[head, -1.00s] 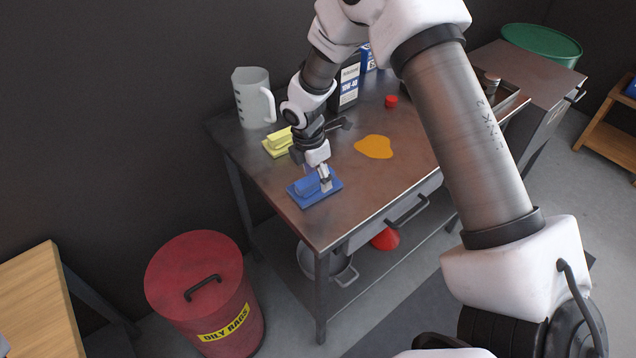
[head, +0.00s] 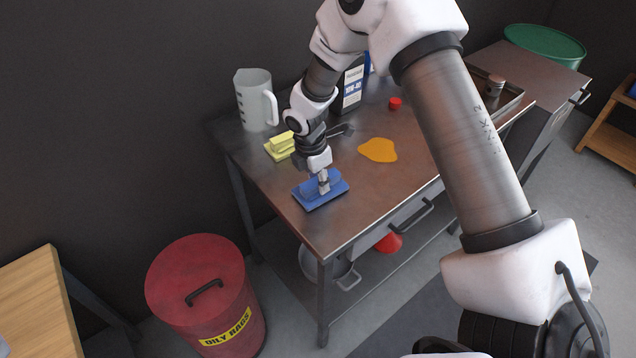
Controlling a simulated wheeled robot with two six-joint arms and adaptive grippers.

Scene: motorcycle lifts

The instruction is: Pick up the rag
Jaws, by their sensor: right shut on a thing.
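A blue rag (head: 309,195), folded with a raised roll on a flat part, lies on the near left part of the metal table (head: 336,222). My right gripper (head: 323,187) points down onto it and is shut on its raised part. The rag appears to rest on the tabletop. A yellow rag (head: 280,147) of similar shape lies behind it, partly hidden by my arm. My left gripper is not in view.
An orange puddle (head: 378,150) lies right of the blue rag. A measuring jug (head: 256,99), an oil bottle (head: 351,88) and a red cap (head: 394,103) stand at the back. A red oily-rags bin (head: 203,288) stands on the floor at left.

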